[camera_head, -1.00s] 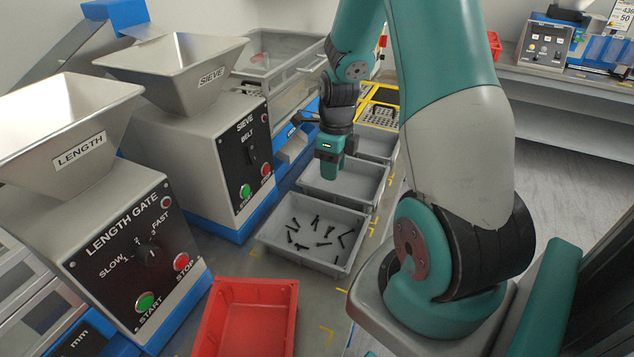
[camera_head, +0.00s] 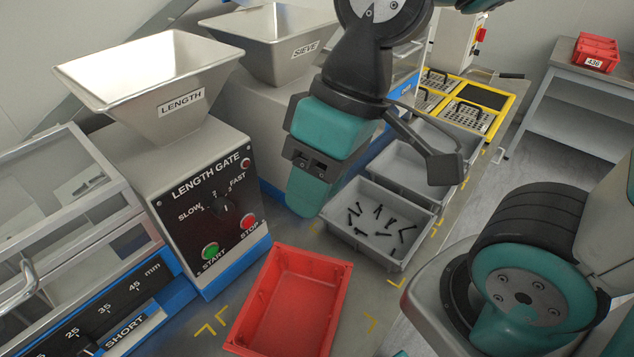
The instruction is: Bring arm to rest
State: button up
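My gripper (camera_head: 306,195) hangs in the air, pointing down, between the length gate machine (camera_head: 205,190) and the grey bin with black screws (camera_head: 345,228). Its teal body hides part of the sieve machine (camera_head: 270,45). The fingertips are seen end-on or covered, so I cannot tell their gap. No held object shows.
An empty red bin (camera_head: 258,300) stands in front on the grey table. More grey bins (camera_head: 398,160) and a yellow-framed tray rack (camera_head: 505,98) lie behind. A red crate (camera_head: 596,53) sits on a side bench. Open floor is at right.

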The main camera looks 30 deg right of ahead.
jog(key=shift+s+a+r+n, duration=0.1)
jog(key=shift+s+a+n, duration=0.05)
jog(key=shift+s+n, duration=0.3)
jog(key=shift+w, duration=0.1)
notch_tip(320, 180, up, 2)
jog(key=shift+r+p, duration=0.15)
jog(key=shift+p, duration=1)
